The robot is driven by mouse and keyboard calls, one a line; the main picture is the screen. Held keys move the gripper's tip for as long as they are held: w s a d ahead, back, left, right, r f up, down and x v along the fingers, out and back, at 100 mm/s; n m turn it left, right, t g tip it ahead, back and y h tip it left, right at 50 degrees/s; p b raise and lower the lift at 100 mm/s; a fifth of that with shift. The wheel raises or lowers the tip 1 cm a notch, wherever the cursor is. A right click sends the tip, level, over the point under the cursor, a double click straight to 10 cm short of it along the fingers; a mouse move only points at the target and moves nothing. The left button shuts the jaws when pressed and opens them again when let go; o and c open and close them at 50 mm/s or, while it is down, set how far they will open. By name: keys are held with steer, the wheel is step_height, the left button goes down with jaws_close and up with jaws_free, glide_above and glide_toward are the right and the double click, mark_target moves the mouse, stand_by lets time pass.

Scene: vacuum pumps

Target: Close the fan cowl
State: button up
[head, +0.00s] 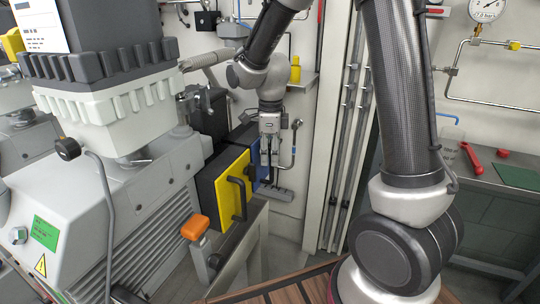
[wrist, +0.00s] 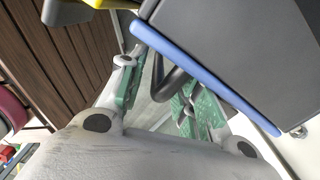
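Two dark box-like covers stand at the end of the grey pump (head: 150,190), and I cannot tell for certain which is the fan cowl. The nearer one has a yellow face (head: 232,192) with a black bar handle. The blue-faced one (head: 262,178) is behind it, partly hidden by the yellow one and my gripper. My gripper (head: 269,158) points down in front of the blue face. In the wrist view the blue face (wrist: 205,72) is edge-on, and its black handle (wrist: 172,88) lies between my open green-padded fingers (wrist: 158,98), with gaps visible.
An orange-handled lever (head: 195,228) stands in front of the yellow cover. A yellow part (wrist: 108,4) lies near the top of the wrist view. A pale post (head: 330,130) and pipes rise to the right of my gripper. A bench with a red tool (head: 471,158) is at far right.

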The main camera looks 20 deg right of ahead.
step_height(320, 180, up, 12)
steer(key=shift+f, duration=0.2)
stand_by(0.4)
steer(key=n, duration=0.5)
steer(key=shift+s+f+n, duration=0.25)
steer(key=shift+f+n, duration=0.05)
steer(key=shift+f, duration=0.05)
steer(key=s+d+r+n+t, duration=0.2)
steer(key=s+d+n, duration=0.4)
steer(key=s, duration=0.5)
steer(key=s+d+r+n+t, duration=0.2)
steer(key=s+d+n, duration=0.4)
steer(key=s+n, duration=0.5)
steer(key=shift+d+r, duration=0.35)
steer(key=shift+r, duration=0.25)
